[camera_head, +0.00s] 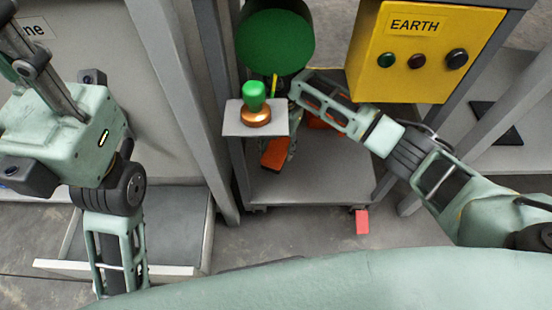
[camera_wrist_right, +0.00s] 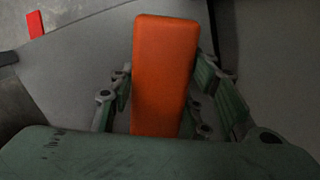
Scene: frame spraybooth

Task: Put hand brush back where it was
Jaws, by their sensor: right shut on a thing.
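The hand brush shows as an orange block in the right wrist view (camera_wrist_right: 165,75), held between the two fingers of my right gripper (camera_wrist_right: 172,95). In the head view an orange part of it (camera_head: 275,153) shows below the small grey ledge. My right gripper (camera_head: 290,146) is shut on it there, over the grey shelf (camera_head: 300,185). More orange (camera_head: 318,121) shows behind my right arm; I cannot tell what it belongs to. My left gripper (camera_head: 116,265) hangs at the lower left, and its fingertips are not clear. The brush's bristles are not visible.
A green-topped stamp-like object with a copper base (camera_head: 256,115) stands on the small ledge (camera_head: 232,122) close to my right gripper. A large green disc (camera_head: 275,42) is behind it. A yellow EARTH button box (camera_head: 430,50) hangs above right. A red block (camera_head: 362,221) lies in front of the shelf.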

